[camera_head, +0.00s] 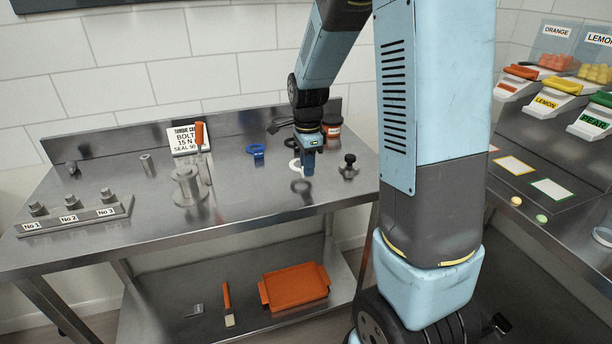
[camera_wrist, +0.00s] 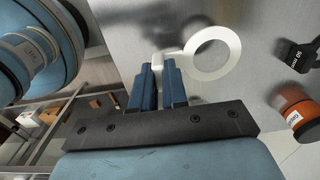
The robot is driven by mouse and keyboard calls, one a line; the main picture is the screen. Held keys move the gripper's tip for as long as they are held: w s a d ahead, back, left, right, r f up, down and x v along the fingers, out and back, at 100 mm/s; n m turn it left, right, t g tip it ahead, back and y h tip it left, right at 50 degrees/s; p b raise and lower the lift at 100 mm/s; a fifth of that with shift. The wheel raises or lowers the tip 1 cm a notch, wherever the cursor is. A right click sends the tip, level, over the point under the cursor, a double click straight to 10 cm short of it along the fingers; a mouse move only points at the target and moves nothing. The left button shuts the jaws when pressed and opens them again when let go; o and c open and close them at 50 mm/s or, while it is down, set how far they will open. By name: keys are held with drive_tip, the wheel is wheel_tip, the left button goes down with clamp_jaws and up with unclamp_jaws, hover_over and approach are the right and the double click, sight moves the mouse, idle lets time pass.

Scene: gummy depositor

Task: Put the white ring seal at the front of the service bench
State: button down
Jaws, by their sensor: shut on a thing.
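The white ring seal (camera_wrist: 234,55) is a flat white ring with a small tab. My gripper (camera_wrist: 160,82) is shut on the tab, and the ring sticks out beyond the fingertips in the wrist view. In the head view the white ring seal (camera_head: 295,167) shows beside the fingers of my gripper (camera_head: 308,172), over the right part of the service bench (camera_head: 250,200). A dark shadow or reflection lies on the steel below it, and the seal appears held above the surface.
A black knob (camera_head: 348,166) stands close on the right, and an orange-brown jar (camera_head: 331,126) stands behind. A metal spool (camera_head: 188,186) stands left. The bench's front middle is clear. An orange tray (camera_head: 296,288) sits on the lower shelf.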

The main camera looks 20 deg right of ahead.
drive_tip(key=shift+w+f, duration=0.4)
drive_tip(key=shift+f, duration=1.65)
drive_tip(key=c, duration=1.1)
unclamp_jaws()
